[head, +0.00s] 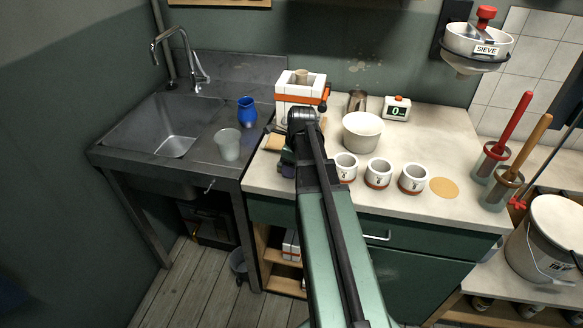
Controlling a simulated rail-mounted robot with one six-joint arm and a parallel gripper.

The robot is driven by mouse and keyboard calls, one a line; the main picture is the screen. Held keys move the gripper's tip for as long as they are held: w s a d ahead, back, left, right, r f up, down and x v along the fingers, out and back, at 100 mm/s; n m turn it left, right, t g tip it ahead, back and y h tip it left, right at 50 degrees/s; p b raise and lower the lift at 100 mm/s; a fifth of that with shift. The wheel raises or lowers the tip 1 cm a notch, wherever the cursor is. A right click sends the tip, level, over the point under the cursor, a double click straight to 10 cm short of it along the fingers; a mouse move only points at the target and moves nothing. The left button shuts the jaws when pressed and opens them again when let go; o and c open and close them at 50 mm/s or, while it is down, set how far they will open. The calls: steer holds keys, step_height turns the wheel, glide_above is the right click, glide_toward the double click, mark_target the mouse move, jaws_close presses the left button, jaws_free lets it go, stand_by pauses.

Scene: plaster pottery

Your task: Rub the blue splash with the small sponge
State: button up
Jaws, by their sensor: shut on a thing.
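My gripper (288,158) is low over the left end of the pale counter (340,203), near the sink unit. My own arm and wrist cover most of it. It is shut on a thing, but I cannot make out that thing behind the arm. I see no blue splash and cannot clearly identify the small sponge; the counter around the gripper is partly hidden.
A white and orange machine (298,93) stands behind the gripper. A white bowl (361,134) and three white cups (378,174) stand right of my arm. A blue jug (246,111) and a translucent cup (228,146) stand by the sink (160,130) on the left.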

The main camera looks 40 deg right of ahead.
steer(key=shift+w+d, duration=1.05)
steer(key=shift+d, duration=0.15)
steer(key=shift+r, duration=0.2)
step_height(320, 180, up, 6)
steer(key=p, duration=0.6)
steer(key=shift+f, duration=0.1)
step_height(320, 180, up, 3)
steer(key=p, duration=0.3)
